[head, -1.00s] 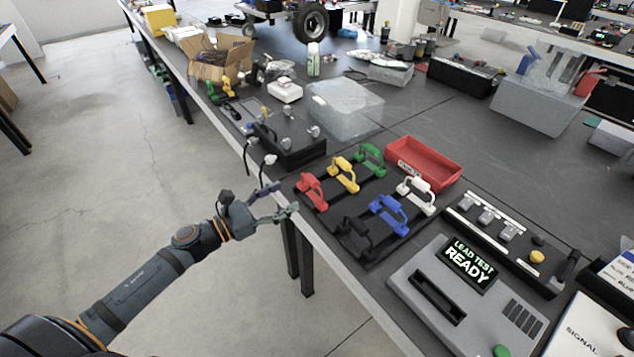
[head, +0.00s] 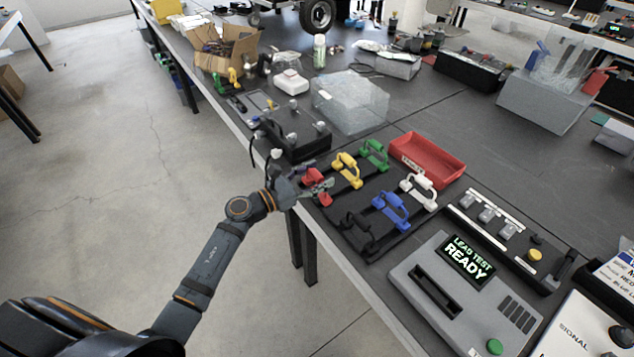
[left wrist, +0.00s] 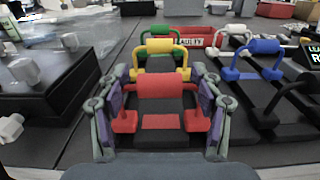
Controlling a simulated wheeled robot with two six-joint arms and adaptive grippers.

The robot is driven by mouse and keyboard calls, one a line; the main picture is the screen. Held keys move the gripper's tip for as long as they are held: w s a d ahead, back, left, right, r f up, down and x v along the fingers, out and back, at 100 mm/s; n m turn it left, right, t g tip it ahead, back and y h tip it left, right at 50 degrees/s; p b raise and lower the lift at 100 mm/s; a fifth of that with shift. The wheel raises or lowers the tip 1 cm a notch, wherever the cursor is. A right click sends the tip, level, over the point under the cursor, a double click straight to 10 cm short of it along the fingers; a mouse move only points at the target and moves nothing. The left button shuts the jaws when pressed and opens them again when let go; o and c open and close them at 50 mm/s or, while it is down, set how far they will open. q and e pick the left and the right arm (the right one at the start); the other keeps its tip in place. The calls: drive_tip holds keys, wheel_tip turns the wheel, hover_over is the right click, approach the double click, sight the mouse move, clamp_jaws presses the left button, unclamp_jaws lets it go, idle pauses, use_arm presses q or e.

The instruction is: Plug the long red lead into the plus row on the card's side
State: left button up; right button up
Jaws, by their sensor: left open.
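The red lead (head: 325,198), a bridge-shaped piece with a raised handle, lies at the near left corner of the dark lead rack (head: 352,206). My left gripper (head: 314,183) is over it, partly hiding it. In the left wrist view the red lead (left wrist: 160,88) sits between the spread, open fingers, its handle across the gap; I cannot tell whether they touch it. A black block with grey knobs (head: 302,133) stands behind the rack. A printed card (head: 622,270), partly cut off, stands at the right edge; its small text is mostly unreadable. My right gripper is out of view.
Yellow (head: 347,170), green (head: 374,155), black (head: 357,233), blue (head: 391,210) and white (head: 419,190) leads share the rack. A red tray (head: 427,160) is behind. The grey tester (head: 425,290) reads "LEAD TEST READY". A switch strip (head: 510,235) lies right.

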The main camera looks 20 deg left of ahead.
use_arm(q)
drive_tip(key=c, duration=1.3)
drive_tip(key=shift+r, duration=0.4)
wheel_tip(320, 180, up, 3)
drive_tip(key=shift+f+p, duration=0.15)
drive_tip(key=shift+p, duration=0.3)
drive_tip(key=s+d+r+p, duration=0.1)
drive_tip(key=s+r, duration=0.2)
drive_tip(key=s, duration=0.1)
drive_tip(key=s+d+r+p, duration=0.1)
drive_tip(key=s+r, duration=0.2)
drive_tip(key=s, duration=0.2)
drive_tip(key=s+r+p, duration=0.1)
drive_tip(key=s+r, duration=0.2)
drive_tip(key=s, duration=0.1)
drive_tip(key=shift+s+d+r, duration=0.2)
drive_tip(key=shift+s+d, duration=0.2)
